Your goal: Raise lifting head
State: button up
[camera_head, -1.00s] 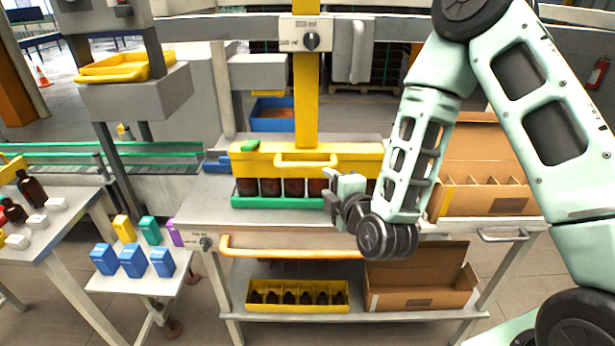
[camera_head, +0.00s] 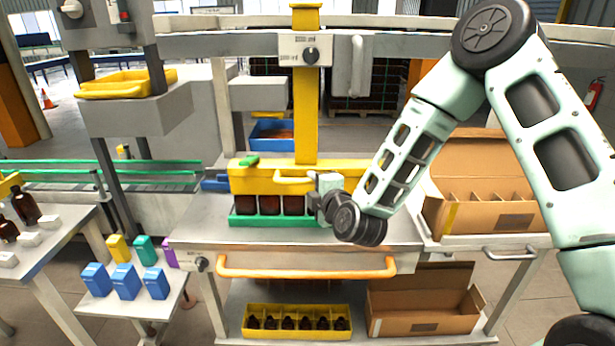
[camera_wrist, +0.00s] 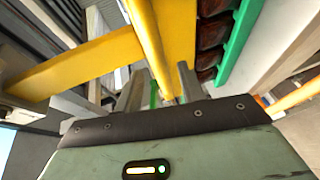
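The yellow lifting head (camera_head: 262,178) is a wide bar on a yellow column (camera_head: 306,115), low over a row of amber bottles (camera_head: 269,205) in a green tray (camera_head: 262,221). A yellow handle (camera_head: 292,180) sticks out from its front; in the wrist view the handle (camera_wrist: 148,38) runs down between my fingers. My gripper (camera_head: 318,190) is at the handle's right end and hides part of the head and bottles. In the wrist view my gripper (camera_wrist: 160,78) looks open, its fingers on either side of the handle with gaps visible. The fingertips' contact is unclear.
An orange rail (camera_head: 305,273) runs along the bench front. An open cardboard box (camera_head: 490,218) stands to the right. A yellow crate (camera_head: 297,335) and another box (camera_head: 422,325) sit on the lower shelf. Blue cartons (camera_head: 126,282) stand on a small table at left.

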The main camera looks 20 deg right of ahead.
aim_at(309, 183)
jog(key=shift+p+x, duration=0.65)
jog(key=shift+x, duration=1.6)
grip_shut()
